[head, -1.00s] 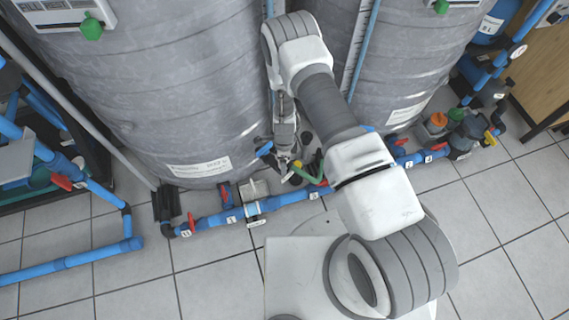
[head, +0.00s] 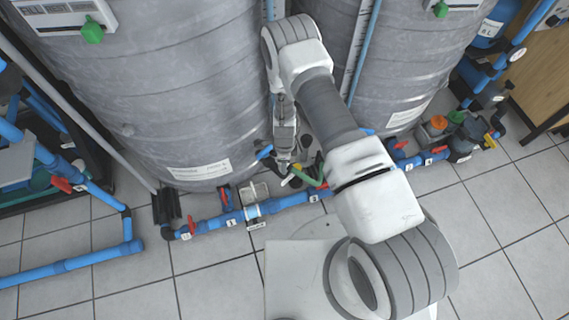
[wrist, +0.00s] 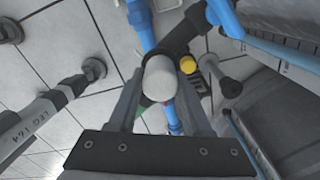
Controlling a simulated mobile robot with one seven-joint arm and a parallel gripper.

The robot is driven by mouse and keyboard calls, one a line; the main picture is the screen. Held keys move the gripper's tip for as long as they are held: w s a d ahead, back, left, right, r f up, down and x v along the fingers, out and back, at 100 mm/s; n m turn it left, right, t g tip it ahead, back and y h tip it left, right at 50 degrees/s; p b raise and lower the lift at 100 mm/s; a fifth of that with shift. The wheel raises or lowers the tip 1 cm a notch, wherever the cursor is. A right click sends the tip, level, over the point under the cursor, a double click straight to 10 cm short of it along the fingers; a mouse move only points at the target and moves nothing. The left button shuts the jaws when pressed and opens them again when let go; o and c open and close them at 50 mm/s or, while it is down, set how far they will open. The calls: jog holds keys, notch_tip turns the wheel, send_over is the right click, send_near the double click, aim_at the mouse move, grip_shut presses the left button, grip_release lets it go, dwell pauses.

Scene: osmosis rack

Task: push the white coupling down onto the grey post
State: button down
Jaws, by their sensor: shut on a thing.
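The white coupling (wrist: 160,78) shows in the wrist view as a pale, round-ended cylinder between my fingers. My gripper (wrist: 160,95) is shut on it, with one finger on each side. In the head view my gripper (head: 283,168) points down in front of the gap between the two big tanks, just above the blue floor piping. The coupling is too small there to make out clearly. I cannot pick out the grey post with certainty; the coupling and fingers hide what lies directly beneath them.
A dark pipe elbow (wrist: 182,35) and a yellow cap (wrist: 188,64) sit close beside the coupling. A leg marked LEG 164 (wrist: 45,105) stands at left. The tank (head: 190,90) rises close by. A green hose (head: 308,180) runs beside my gripper.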

notch_tip(320, 180, up, 5)
jog(key=shift+f+p, duration=0.1)
jog(key=shift+p, duration=1.05)
jog(key=s+d+r+p, duration=0.1)
jog(key=s+d+r, duration=0.1)
jog(key=d, duration=0.3)
jog(key=s+d+r+p, duration=0.2)
jog(key=d+r, duration=0.2)
jog(key=d, duration=0.1)
jog(key=shift+s+d, duration=0.25)
jog(key=shift+d, duration=0.15)
